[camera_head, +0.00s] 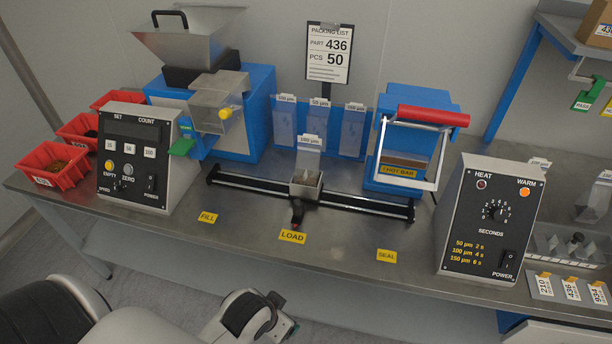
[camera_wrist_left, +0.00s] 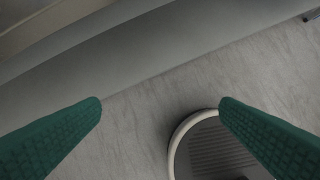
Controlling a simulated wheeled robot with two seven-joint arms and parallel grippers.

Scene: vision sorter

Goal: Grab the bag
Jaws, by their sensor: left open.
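A clear bag (camera_head: 309,158) with a small white label stands upright in the small metal holder (camera_head: 306,187) on the black rail, behind the yellow LOAD sign (camera_head: 292,237). More clear bags hang in the blue rack behind: a left one (camera_head: 285,125), a middle one (camera_head: 317,122) and a right one (camera_head: 352,132); their labels are hard to read. My left gripper (camera_head: 272,317) is in front of the bench, below its front edge and well short of the bags. In the left wrist view its green fingers (camera_wrist_left: 160,105) are apart and empty above the floor. My right gripper is not in view.
A blue filling machine (camera_head: 262,105) with a hopper and a control box (camera_head: 146,160) stand left. A blue sealer (camera_head: 415,110) with a red handle and the HEAT box (camera_head: 490,215) stand right. The bench front (camera_head: 235,245) between FILL and SEAL is mostly clear.

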